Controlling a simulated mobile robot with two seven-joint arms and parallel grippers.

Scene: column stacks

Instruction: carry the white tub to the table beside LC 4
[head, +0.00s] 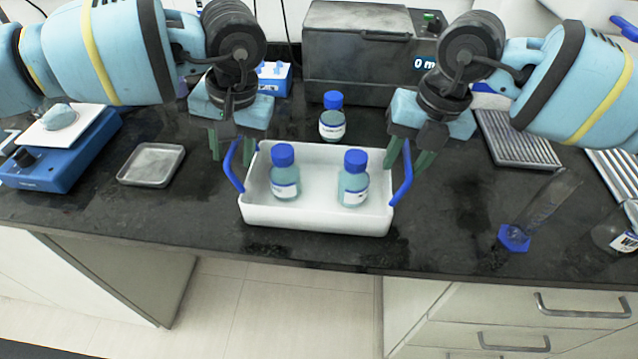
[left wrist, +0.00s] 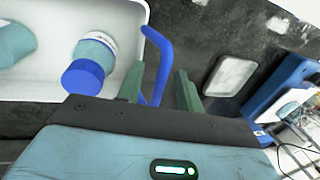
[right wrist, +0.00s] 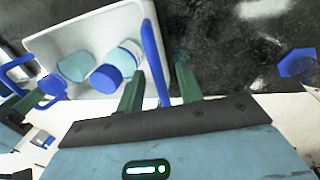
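The white tub (head: 315,217) stands on the black bench with a blue handle at each end and two blue-capped bottles (head: 285,178) inside. My left gripper (head: 231,150) is open at the left handle (head: 233,168). In the left wrist view that handle (left wrist: 155,62) shows between the two spread fingers. My right gripper (head: 409,158) is open at the right handle (head: 403,178). In the right wrist view that handle (right wrist: 152,50) shows between the fingers, nearer the left one. Neither gripper is closed on its handle. No label reading LC 4 is legible.
Another blue-capped bottle (head: 332,118) stands just behind the tub. A grey instrument (head: 356,50) is at the back. A small metal tray (head: 151,165) and a blue scale (head: 62,160) are to the left.

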